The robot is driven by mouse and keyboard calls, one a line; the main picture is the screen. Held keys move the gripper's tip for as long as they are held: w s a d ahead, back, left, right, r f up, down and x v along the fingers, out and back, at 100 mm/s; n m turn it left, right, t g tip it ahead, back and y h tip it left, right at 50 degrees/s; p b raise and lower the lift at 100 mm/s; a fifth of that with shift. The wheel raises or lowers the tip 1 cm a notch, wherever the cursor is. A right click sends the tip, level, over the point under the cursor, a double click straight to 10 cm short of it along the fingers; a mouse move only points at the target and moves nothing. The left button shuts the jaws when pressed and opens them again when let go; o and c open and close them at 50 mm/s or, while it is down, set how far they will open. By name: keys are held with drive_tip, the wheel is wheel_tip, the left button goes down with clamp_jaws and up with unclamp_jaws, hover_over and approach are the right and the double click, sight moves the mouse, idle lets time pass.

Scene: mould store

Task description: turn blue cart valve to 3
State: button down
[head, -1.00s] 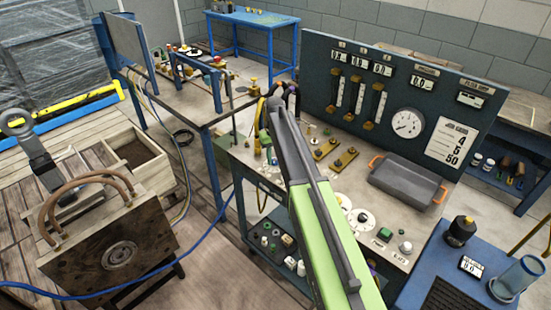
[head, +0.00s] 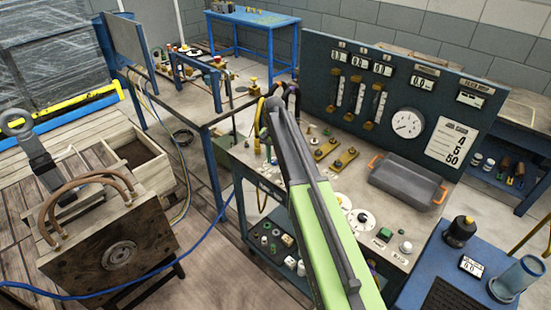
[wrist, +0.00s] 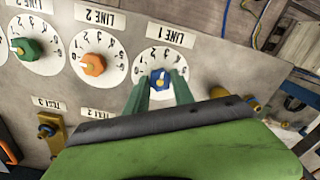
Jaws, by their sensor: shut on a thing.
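The blue valve knob (wrist: 160,82) sits on a round white dial (wrist: 143,65) under the upside-down label LINE 1 in the wrist view. My gripper (wrist: 163,84) is shut on this knob, with one green finger on each side. A small white mark shows on the knob's upper part, but I cannot tell for sure which number it points at. The fingers and dark gripper body cover the dial's lower part. In the head view my own arm hides the knob and fingertips.
An orange knob (wrist: 92,64) on the LINE 2 dial and a green knob (wrist: 27,49) are left of the blue one. A brass fitting (wrist: 48,131) stands at lower left. In the head view, a gauge panel (head: 330,52) rises behind the cart top, and a grey tray (head: 404,183) lies on it.

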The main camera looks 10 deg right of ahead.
sight(275, 160)
drive_tip(key=shift+w, duration=0.1)
idle(0.3)
drive_tip(key=c, duration=1.1)
unclamp_jaws()
wheel_tip(275, 160, up, 18)
drive_tip(key=p, duration=1.7)
drive_tip(key=shift+f, duration=0.25)
drive_tip(key=shift+f, duration=0.1)
